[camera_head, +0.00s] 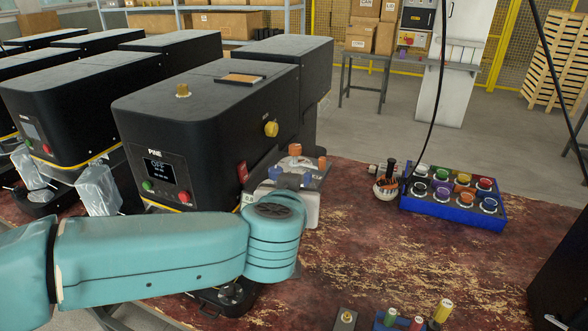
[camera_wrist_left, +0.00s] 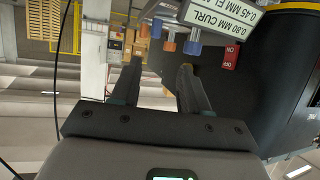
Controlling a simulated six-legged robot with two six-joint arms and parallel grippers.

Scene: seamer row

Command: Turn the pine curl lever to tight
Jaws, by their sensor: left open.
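The black seamer marked PINE (camera_head: 150,105) stands in the middle of the head view, its small screen lit. A yellow knob (camera_head: 271,128) sits on its right side under a label too small to read. I cannot tell for sure which part is the curl lever. My left arm crosses in front, and its fingers are hard to make out there. In the left wrist view my left gripper (camera_wrist_left: 161,64) is open, with nothing seen held. Beyond its fingertips are orange (camera_wrist_left: 168,46) and blue (camera_wrist_left: 192,46) knobs. A plate reading 0.80 MM CURL (camera_wrist_left: 212,18) is near them.
A red switch (camera_head: 242,172) is on the seamer's side. A blue tray (camera_head: 455,215) of colored knobs stands at right on the worn red bench (camera_head: 400,270). A small round device (camera_head: 386,188) is beside it. Colored pegs (camera_head: 416,323) stand at the front edge.

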